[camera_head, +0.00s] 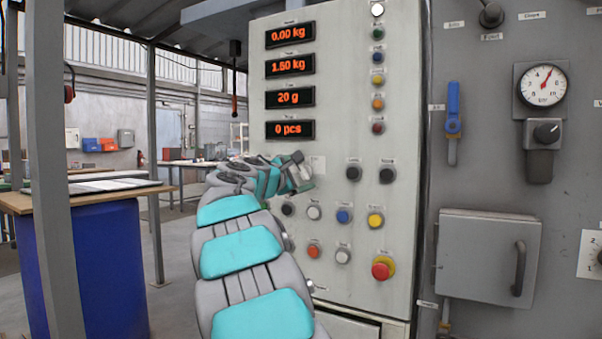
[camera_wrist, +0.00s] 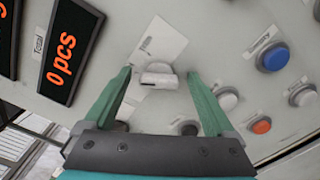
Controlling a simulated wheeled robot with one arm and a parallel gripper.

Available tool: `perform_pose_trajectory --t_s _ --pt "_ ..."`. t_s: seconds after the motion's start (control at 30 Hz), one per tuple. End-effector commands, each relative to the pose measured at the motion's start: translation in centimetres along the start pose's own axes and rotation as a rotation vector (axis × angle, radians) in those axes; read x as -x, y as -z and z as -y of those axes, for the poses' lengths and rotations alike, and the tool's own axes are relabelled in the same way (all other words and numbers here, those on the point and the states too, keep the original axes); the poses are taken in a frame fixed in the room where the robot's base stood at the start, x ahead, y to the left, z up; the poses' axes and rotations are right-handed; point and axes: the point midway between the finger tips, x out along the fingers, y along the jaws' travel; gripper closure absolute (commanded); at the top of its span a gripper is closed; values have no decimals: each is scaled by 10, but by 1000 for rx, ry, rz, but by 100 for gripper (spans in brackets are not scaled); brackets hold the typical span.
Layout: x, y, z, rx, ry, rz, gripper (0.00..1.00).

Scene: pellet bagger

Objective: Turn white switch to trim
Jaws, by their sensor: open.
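The white switch (camera_wrist: 158,78) is a small pale knob on a white label plate (camera_wrist: 157,46) in the wrist view. My gripper (camera_wrist: 160,80) is open, with its two green fingers on either side of the knob; I cannot tell whether they touch it. The plate's markings are too small to read. In the head view my gripper (camera_head: 303,172) is at the panel, left of two black knobs, and hides the switch; part of the label plate (camera_head: 318,165) shows beside it.
The grey panel (camera_head: 335,95) carries displays reading 0.00 kg, 1.50 kg, 20 g and 0 pcs (camera_head: 290,130). Black knobs (camera_head: 386,175), coloured buttons (camera_head: 376,220) and a red emergency button (camera_head: 382,268) sit close by. A blue-handled valve (camera_head: 453,115) and gauge (camera_head: 542,86) are on the right.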

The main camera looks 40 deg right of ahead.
Motion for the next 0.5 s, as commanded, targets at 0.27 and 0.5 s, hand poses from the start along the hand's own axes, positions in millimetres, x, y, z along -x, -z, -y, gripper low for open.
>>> perform_pose_trajectory --t_s 0.27,0.5 --pt "0 0 0 0 -1 0 20" --pt "1 0 0 -1 -1 -1 47"
